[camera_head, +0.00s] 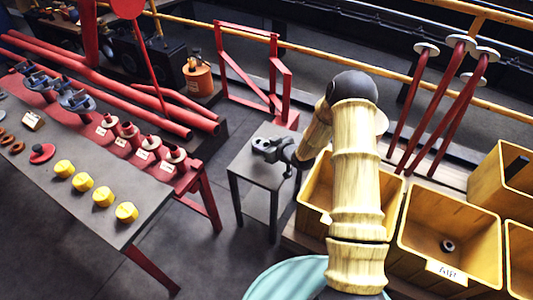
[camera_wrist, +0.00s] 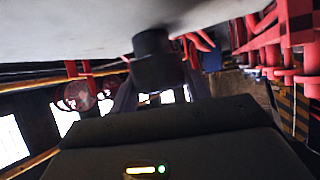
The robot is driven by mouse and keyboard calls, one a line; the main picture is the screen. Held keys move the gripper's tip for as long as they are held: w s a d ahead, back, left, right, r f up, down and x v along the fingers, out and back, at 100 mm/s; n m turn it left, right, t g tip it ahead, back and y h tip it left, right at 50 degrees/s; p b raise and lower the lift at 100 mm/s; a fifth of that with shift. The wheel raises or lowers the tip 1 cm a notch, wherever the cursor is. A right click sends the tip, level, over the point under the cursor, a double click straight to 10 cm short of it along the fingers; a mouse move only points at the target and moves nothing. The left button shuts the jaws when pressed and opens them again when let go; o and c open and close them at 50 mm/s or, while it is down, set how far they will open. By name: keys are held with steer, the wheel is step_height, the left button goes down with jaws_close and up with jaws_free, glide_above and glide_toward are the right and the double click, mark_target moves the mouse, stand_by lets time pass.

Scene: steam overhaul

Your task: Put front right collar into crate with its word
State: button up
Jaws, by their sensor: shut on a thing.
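My gripper (camera_head: 270,149) is at the end of my arm, over the small grey side table (camera_head: 262,172) in the head view. It is shut on a small dark piece, of which little shows there. In the wrist view a short dark cylinder (camera_wrist: 152,60) stands beyond the dark gripper body; I cannot tell whether it is a collar. Red fittings (camera_head: 175,158) with greyish tops and white word tags line the right edge of the long table. An open wooden crate (camera_head: 470,212) with a word label (camera_head: 446,271), hard to read, holds a small dark ring (camera_head: 447,245).
The long grey table (camera_head: 90,222) at left carries several yellow knobs (camera_head: 126,212) and a red knob (camera_head: 42,153). Another crate (camera_head: 314,190) is partly behind my arm; more stand at right. Red rods (camera_head: 440,110) rise behind the crates. Floor between table and side table is clear.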

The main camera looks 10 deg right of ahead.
steer(key=shift+r, duration=0.1)
steer(key=shift+f+b, duration=0.5)
steer(key=shift+f, duration=1.4)
steer(key=shift+f, duration=0.2)
steer(key=o, duration=1.3)
steer(key=shift+r, duration=0.1)
steer(key=shift+r, duration=0.2)
steer(key=p+v, duration=0.2)
steer(key=v, duration=1)
steer(key=shift+f, duration=0.2)
